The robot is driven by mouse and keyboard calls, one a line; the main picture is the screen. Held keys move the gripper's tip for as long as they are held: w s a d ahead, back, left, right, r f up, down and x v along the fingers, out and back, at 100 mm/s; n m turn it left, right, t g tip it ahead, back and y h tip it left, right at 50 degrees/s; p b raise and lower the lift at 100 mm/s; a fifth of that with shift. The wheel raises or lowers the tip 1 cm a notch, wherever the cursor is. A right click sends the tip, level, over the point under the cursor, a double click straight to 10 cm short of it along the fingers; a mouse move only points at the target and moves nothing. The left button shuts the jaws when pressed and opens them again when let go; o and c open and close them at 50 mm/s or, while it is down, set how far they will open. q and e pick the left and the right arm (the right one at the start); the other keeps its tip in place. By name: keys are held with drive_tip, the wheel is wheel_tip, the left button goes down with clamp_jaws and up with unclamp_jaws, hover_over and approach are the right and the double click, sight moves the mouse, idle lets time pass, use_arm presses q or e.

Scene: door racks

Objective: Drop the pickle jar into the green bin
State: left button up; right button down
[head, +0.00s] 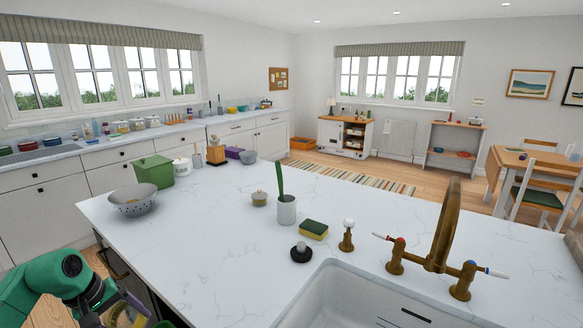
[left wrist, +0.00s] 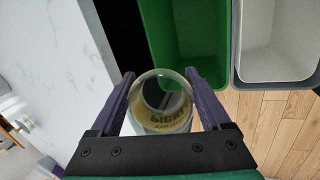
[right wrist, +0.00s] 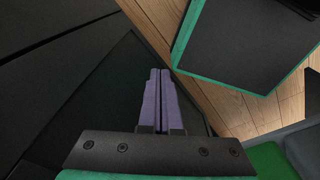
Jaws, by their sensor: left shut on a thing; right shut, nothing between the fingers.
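The pickle jar (left wrist: 163,118) is a glass jar with a pale label and dark lettering. My left gripper (left wrist: 160,76) is shut on it, one purple finger on each side. The green bin (left wrist: 156,38) is open and lies just beyond the fingertips in the left wrist view; its inside looks empty where visible. I cannot tell the jar's height relative to the bin rim. In the head view my left gripper (head: 133,304) is low at the left, beside the counter's end, with the jar mostly hidden. My right gripper (right wrist: 158,72) is shut and empty.
A grey bin (left wrist: 236,72) with a pale inside stands right of the green bin, on the wooden floor (left wrist: 285,120).

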use_arm(q)
drive_tip(key=o, duration=1.4)
drive_tip(key=shift+s+r, duration=0.1)
drive_tip(key=shift+r, duration=0.05)
drive_tip(key=shift+r, duration=0.1)
drive_tip(key=b+v, duration=0.1)
drive_tip(key=v, duration=0.4)
drive_tip(key=shift+a+r+b, duration=0.15)
drive_tip(key=shift+b, duration=0.25)
drive_tip(key=v, duration=0.9)
